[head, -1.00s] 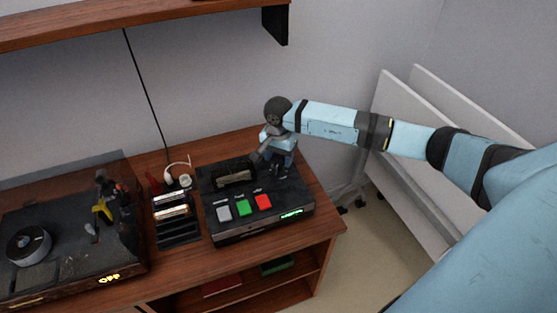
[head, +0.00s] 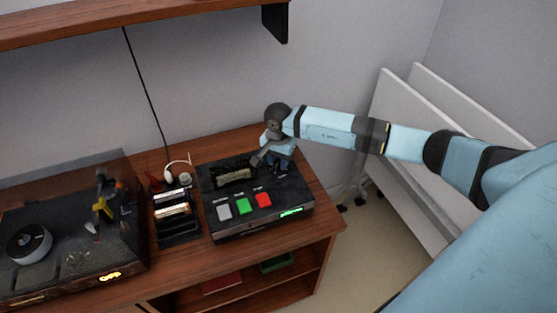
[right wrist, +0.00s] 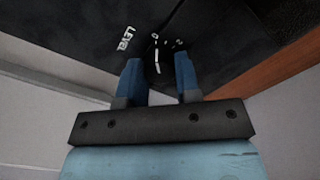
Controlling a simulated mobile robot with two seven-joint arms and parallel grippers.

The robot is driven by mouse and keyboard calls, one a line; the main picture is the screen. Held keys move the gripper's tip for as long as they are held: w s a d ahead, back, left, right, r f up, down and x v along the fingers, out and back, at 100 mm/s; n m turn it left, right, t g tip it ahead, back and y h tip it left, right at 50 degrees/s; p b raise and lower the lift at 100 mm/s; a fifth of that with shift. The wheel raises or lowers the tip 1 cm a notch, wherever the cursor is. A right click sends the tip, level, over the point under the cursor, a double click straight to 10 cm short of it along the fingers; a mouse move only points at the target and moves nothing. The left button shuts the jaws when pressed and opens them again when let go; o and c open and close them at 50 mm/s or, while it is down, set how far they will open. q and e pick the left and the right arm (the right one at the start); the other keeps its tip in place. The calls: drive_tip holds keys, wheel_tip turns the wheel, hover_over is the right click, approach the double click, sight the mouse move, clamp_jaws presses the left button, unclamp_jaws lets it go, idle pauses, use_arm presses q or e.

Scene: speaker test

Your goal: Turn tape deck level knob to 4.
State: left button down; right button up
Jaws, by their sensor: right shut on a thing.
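The black tape deck (head: 225,226) stands on the wooden cabinet, with grey, green and red buttons and a green lit display on its front. My right gripper (head: 280,163) is at the deck's back right corner, pointing down. In the right wrist view its two blue fingers (right wrist: 158,78) are shut on the dark level knob (right wrist: 157,62), one on each side. The knob has a white pointer line, and white marks lie around it, too small to read. The LEVEL label (right wrist: 125,38) is beside it. In the head view the gripper hides the knob. My left gripper is out of view.
A tape rack (head: 178,229) stands left of the deck. A reel player (head: 65,262) with an orange OFF display is further left. A shelf (head: 140,20) hangs above, and white panels (head: 405,165) lean at the right.

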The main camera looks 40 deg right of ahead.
drive_tip(key=shift+m, duration=0.4)
drive_tip(key=m+b, duration=0.1)
drive_tip(key=m, duration=0.2)
drive_tip(key=shift+b, duration=0.4)
drive_tip(key=m+b, duration=0.1)
drive_tip(key=m, duration=0.3)
drive_tip(key=m+b, duration=0.1)
drive_tip(key=m, duration=0.6)
drive_tip(key=shift+m+b, duration=0.3)
drive_tip(key=shift+m, duration=0.1)
drive_tip(key=m, duration=0.5)
drive_tip(key=shift+m, duration=0.3)
drive_tip(key=o, duration=0.9)
